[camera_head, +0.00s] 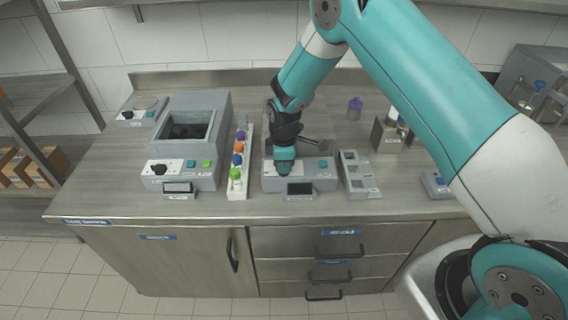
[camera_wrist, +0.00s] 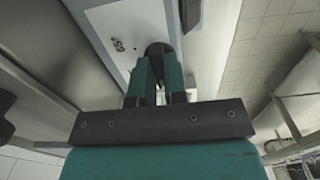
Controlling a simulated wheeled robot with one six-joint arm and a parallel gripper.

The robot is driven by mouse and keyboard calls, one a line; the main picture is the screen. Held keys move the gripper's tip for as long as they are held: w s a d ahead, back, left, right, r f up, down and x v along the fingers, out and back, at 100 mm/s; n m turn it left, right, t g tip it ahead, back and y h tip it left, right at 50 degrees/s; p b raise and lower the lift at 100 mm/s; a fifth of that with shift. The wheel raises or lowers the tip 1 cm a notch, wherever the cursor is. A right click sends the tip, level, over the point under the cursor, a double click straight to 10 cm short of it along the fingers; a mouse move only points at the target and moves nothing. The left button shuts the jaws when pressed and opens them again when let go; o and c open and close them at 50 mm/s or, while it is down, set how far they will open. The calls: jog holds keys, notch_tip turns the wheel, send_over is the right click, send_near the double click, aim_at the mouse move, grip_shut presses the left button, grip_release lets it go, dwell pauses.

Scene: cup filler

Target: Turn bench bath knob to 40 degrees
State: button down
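My gripper (camera_head: 284,168) points down at the left part of the front panel of a low grey device (camera_head: 322,175) in the middle of the bench. In the wrist view its two green fingers (camera_wrist: 158,72) are close together at a black round knob (camera_wrist: 157,49), with the knob between their tips. A small printed scale number shows on the panel beside the knob. The fingers hide much of the knob, and its setting cannot be read. Left of this device stands a larger grey bath (camera_head: 212,118) with an open dark basin. Its own black knob (camera_head: 161,169) is on a white dial, apart from my gripper.
A white rack (camera_head: 238,190) with several coloured caps stands between the two devices. A grey slotted block (camera_head: 357,175) is close on the right.

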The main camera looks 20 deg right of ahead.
jog(key=shift+m+b, duration=0.3)
jog(key=shift+m, duration=0.1)
jog(key=shift+f+m+b, duration=0.1)
jog(key=shift+m+b, duration=0.3)
jog(key=shift+m, duration=0.2)
jog(key=m+b, duration=0.1)
jog(key=m, duration=0.2)
jog(key=shift+b, duration=0.4)
jog(key=m+b, duration=0.2)
jog(key=m, duration=0.4)
jog(key=shift+m, duration=0.4)
jog(key=c, duration=1.2)
grip_release()
jog(key=shift+o, duration=0.2)
jog(key=shift+r, duration=0.25)
